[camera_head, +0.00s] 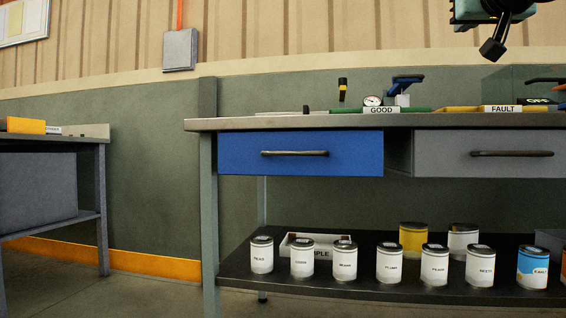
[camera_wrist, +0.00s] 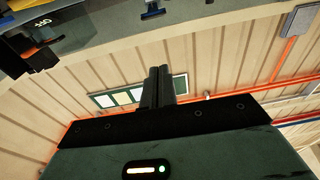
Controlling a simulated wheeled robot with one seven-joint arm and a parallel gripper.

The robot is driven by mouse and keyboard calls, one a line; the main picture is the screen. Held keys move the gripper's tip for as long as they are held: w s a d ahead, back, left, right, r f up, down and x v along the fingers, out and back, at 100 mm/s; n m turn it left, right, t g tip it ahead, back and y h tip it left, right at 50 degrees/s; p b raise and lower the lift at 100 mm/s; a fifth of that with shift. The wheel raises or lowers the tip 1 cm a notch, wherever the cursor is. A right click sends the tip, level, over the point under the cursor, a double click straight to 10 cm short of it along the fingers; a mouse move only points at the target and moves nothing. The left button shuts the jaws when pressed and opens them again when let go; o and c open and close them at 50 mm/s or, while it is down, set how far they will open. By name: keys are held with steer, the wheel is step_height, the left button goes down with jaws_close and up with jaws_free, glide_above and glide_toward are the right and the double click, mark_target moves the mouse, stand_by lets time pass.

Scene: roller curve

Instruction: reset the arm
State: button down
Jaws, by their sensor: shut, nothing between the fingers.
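My gripper (camera_wrist: 159,70) shows in the wrist view with its two dark fingers together and nothing between them. It points toward the beige panelled wall, with a framed chart behind the fingers. In the head view, a green and black part of my arm hangs at the top right, above the workbench (camera_head: 300,123) and apart from it. The rest of the arm is outside that view.
The bench has a blue drawer (camera_head: 300,153) and a grey drawer (camera_head: 490,155), both shut. On top are a GOOD label (camera_head: 381,110), a FAULT label (camera_head: 502,108), a gauge (camera_head: 372,101) and a blue-handled tool (camera_head: 406,80). Several cans stand on the lower shelf (camera_head: 350,287).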

steer(key=s+a+f+n+g+y+p, duration=0.15)
steer(key=a+f+g+p, duration=0.3)
steer(key=a+f, duration=0.55)
steer(key=a+f+n+g+y+p, duration=0.35)
steer(key=a+f+p, duration=0.25)
steer(key=f, duration=0.7)
steer(key=s+a+f+n+g+p, duration=0.1)
steer(key=s+f+g+p, duration=0.3)
steer(key=s, duration=0.5)
steer(key=s+a+f+n+g+h+p, duration=0.1)
steer(key=s+a+f+n+g+p, duration=0.15)
steer(key=s+f, duration=0.5)
steer(key=s+a+f+n+g+p, duration=0.1)
steer(key=s+f+g+p, duration=0.3)
steer(key=s, duration=0.5)
step_height(320, 180, up, 36)
steer(key=s+p, duration=0.1)
steer(key=p, duration=3.5)
steer(key=shift+s+d+r, duration=0.2)
steer(key=shift+s+d, duration=0.15)
steer(key=shift+d, duration=0.1)
